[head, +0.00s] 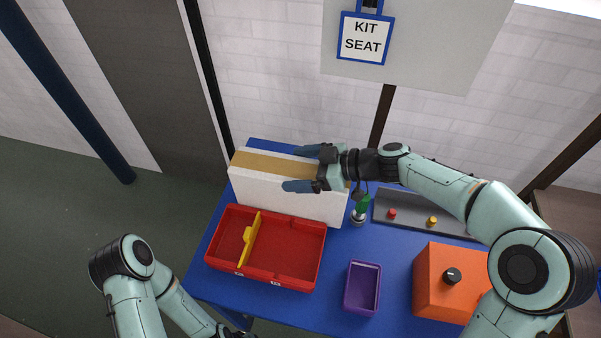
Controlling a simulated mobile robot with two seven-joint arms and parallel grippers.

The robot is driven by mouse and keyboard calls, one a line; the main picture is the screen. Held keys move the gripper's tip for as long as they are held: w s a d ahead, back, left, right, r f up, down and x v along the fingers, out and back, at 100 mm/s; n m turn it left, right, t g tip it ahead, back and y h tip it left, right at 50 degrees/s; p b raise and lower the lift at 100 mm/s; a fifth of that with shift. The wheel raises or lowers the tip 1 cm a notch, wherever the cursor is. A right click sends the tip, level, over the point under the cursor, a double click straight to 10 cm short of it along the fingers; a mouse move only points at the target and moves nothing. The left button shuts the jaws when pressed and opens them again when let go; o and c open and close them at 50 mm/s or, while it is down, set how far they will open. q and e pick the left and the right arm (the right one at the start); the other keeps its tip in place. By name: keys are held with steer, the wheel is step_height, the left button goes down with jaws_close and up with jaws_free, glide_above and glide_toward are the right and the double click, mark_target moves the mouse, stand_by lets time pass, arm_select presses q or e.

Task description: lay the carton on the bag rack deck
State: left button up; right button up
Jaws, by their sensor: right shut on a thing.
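The carton (285,196), a long white box with a tan strip along its top, stands on the blue table (335,262) at the back left. My right gripper (292,168) reaches in from the right, with one dark blue finger on the near side of the carton and one at its far side. It is shut on the carton near the right end. My left arm is low at the lower left, away from the carton. Its gripper is at the bottom edge, and its fingers cannot be made out. I cannot identify a bag rack deck in this view.
A red tray (283,283) with a yellow divider (250,240) sits right in front of the carton. A purple bin (362,288), an orange box (432,290) with a black knob, a green-handled item (361,208) and a grey tray (455,228) stand to the right.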

step_height(320, 180, down, 2)
steer(key=shift+f, duration=0.1)
steer(key=o, duration=1.7)
steer(key=shift+f, duration=0.1)
